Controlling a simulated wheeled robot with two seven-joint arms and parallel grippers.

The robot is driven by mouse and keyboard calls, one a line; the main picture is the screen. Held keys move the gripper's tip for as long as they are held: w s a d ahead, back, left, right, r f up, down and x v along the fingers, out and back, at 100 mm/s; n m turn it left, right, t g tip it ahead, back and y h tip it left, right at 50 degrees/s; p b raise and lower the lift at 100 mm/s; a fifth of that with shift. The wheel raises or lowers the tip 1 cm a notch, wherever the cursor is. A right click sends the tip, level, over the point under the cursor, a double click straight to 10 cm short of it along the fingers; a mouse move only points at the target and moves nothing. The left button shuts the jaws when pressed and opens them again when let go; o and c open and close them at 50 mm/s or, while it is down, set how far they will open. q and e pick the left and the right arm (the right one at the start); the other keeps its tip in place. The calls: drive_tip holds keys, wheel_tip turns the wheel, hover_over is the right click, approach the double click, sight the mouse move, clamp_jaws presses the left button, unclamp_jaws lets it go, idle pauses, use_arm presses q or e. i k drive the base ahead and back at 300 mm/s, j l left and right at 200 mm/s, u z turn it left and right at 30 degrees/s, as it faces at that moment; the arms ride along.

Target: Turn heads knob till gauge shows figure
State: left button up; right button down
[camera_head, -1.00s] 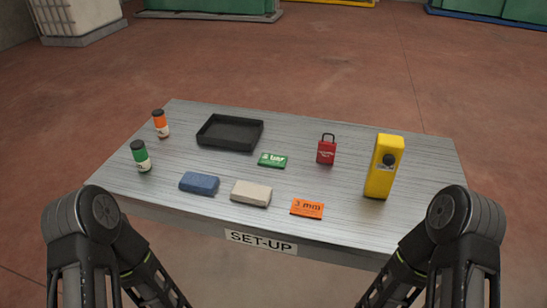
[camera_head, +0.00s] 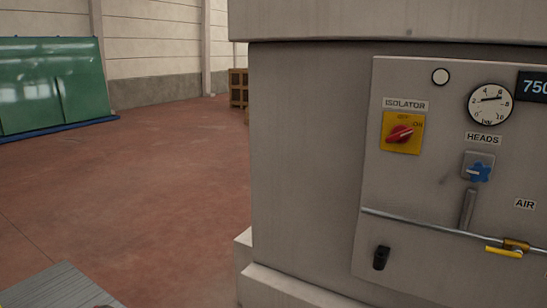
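The gauge (camera_head: 490,103) is a round white dial marked in bar, just above that label. Its thin dark needle lies nearly level across the dial; I cannot tell the exact reading. Neither of my grippers is in view, and nothing is touching the knob.
The panel (camera_head: 420,190) also carries a red isolator switch (camera_head: 400,134) on a yellow plate, a dark display (camera_head: 534,86) cut by the right edge, and a yellow air lever (camera_head: 504,252). A grey table corner (camera_head: 60,288) shows at lower left. Open floor (camera_head: 150,190) lies left.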

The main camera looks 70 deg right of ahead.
sight(479, 172)
drive_tip(key=k+l, duration=0.1)
drive_tip(key=k, duration=1.05)
drive_tip(key=z, duration=4.15)
